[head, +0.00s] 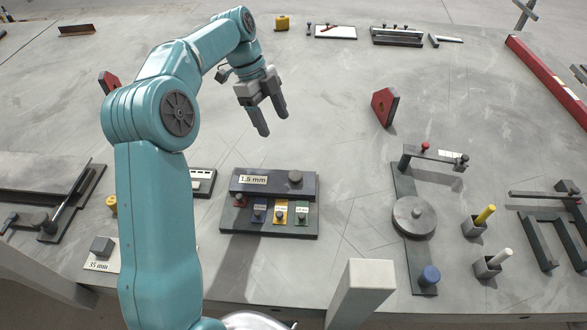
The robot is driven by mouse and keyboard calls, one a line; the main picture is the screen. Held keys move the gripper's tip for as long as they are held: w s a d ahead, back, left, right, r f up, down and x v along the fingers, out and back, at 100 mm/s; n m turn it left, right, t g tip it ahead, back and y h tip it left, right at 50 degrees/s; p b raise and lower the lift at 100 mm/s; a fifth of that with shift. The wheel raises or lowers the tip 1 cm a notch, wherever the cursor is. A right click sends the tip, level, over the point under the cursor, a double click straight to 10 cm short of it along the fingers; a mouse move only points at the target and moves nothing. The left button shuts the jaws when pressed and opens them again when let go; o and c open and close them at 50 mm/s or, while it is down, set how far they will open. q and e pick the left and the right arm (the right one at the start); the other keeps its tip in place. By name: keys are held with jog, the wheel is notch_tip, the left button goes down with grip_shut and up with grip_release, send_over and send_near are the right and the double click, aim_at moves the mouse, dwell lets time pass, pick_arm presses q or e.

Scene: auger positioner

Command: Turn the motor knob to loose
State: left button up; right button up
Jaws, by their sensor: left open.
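No knob in view carries a readable "motor" or "loose" label, so I cannot tell which one is the motor knob. A dark plate (404,185) on the right carries a round grey disc (414,216), a blue knob (429,275) at its near end and a bracket with a red knob (425,147) at its far end. A dark panel marked 1.5 mm (273,183) has a dark round knob (295,177) on top. My left gripper (273,124) is open and empty, above the bare table beyond that panel, touching nothing. My right gripper is out of view.
Small coloured tags with knobs (280,212) sit along the panel's front. Yellow (485,215) and white (499,258) pegs stand in holders at right. A red block (384,106) stands right of my gripper. The table's middle (330,120) is clear.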

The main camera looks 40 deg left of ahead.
aim_at(295, 175)
pick_arm(q)
jog(key=x, duration=1.4)
jog(key=shift+s+d+f, duration=0.25)
jog(key=shift+s+d, duration=0.1)
jog(key=shift+w+d+f, duration=0.2)
jog(key=shift+d+f, duration=0.05)
jog(key=shift+f, duration=0.3)
jog(key=shift+s, duration=0.1)
jog(key=c, duration=1.1)
jog(key=shift+o, duration=0.2)
